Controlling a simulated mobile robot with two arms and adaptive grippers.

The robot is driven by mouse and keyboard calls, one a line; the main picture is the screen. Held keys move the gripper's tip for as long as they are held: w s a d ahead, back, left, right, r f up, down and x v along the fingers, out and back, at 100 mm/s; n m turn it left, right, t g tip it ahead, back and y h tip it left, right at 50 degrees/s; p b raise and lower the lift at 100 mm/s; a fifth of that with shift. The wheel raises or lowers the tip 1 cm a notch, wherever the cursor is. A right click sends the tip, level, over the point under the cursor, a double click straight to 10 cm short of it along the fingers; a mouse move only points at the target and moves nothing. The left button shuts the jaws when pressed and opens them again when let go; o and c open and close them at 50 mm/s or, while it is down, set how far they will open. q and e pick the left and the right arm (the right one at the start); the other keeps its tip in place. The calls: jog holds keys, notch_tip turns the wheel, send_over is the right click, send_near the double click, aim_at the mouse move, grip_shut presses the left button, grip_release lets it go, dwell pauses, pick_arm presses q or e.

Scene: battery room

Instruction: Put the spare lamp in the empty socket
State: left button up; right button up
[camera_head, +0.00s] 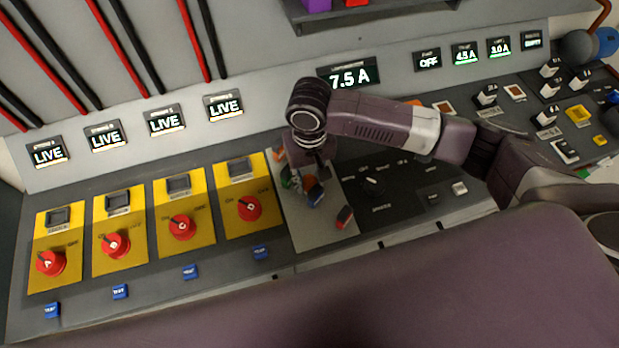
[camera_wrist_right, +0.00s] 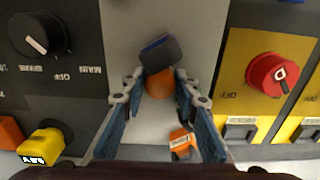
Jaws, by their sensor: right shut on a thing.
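The lamp, which I take to be the rounded orange piece with a dark blue-grey block end, is between the fingers of my right gripper (camera_head: 304,180). In the right wrist view its orange part (camera_wrist_right: 159,84) sits between the fingertips, with the dark block (camera_wrist_right: 161,53) beyond them. In the head view its dark end (camera_head: 315,194) shows below the gripper, over the light grey plate (camera_head: 310,237). A display reading EMPTY (camera_head: 532,39) is at the upper right; I cannot pick out an empty socket. My left gripper is not in view.
A small red-and-dark block (camera_head: 344,216) lies on the grey plate. A labelled orange block (camera_wrist_right: 181,143) is near the fingers in the wrist view. Yellow panels with red knobs (camera_head: 249,208) stand left; a black rotary switch (camera_head: 374,184) is right. Switches crowd the far right.

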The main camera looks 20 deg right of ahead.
jog(key=o, duration=1.1)
jog(key=shift+f, duration=0.1)
